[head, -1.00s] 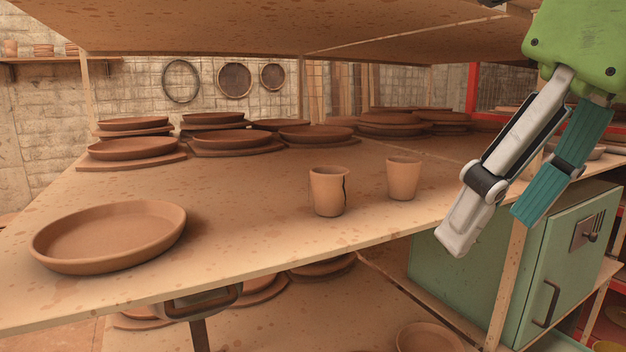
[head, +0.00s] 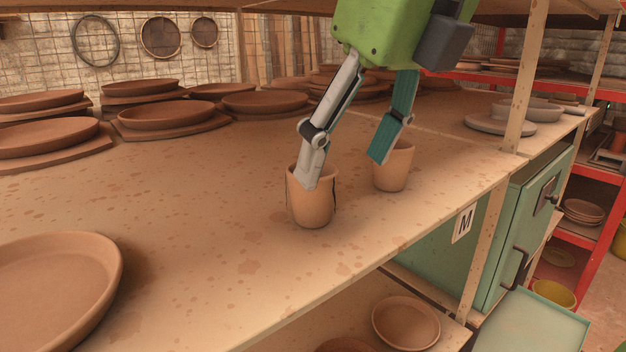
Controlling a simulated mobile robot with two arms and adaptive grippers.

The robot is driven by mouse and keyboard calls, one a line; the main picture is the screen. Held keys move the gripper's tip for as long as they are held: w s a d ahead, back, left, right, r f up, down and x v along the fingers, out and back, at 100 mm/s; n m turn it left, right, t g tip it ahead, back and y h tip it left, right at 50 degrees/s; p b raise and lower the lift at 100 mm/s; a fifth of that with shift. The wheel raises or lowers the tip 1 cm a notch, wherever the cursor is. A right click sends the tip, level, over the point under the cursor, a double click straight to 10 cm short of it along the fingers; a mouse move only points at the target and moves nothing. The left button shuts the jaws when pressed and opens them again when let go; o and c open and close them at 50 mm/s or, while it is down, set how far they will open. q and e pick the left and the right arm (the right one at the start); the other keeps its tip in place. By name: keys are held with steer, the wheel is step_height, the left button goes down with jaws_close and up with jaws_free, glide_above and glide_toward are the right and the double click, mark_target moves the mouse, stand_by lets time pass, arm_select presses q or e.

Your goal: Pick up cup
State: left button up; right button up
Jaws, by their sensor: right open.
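Two brown clay cups stand upright on the wooden shelf board (head: 215,240) in the head view. The left cup (head: 313,209) has dark marks down its sides. The right cup (head: 395,176) is plain and a little farther back. My right gripper (head: 342,172) is open, pointing down over the cups. Its pale finger covers part of the left cup's rim and upper front wall. Its teal finger covers the upper left of the right cup. I cannot tell whether either finger touches a cup. Neither cup is between closed fingers. My left gripper is out of view.
A large clay dish (head: 60,290) lies at the front left, and several stacked plates (head: 172,115) stand behind. A wooden post (head: 522,90) rises at the right, above a green cabinet (head: 530,230).

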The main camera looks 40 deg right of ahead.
mark_target(328, 183)
steer(key=w, duration=0.3)
steer(key=shift+w+a+p, duration=0.1)
steer(key=shift+w+p, duration=0.15)
steer(key=shift+p, duration=0.1)
steer(key=shift+w, duration=0.35)
steer(key=p+x, duration=0.1)
steer(key=x, duration=0.4)
steer(key=shift+w+f+p, duration=0.1)
steer(key=shift+w+p, duration=0.1)
steer(key=shift+p, duration=0.2)
steer(key=shift+s, duration=0.15)
steer(key=shift+c, duration=0.8)
steer(key=c, duration=1.1)
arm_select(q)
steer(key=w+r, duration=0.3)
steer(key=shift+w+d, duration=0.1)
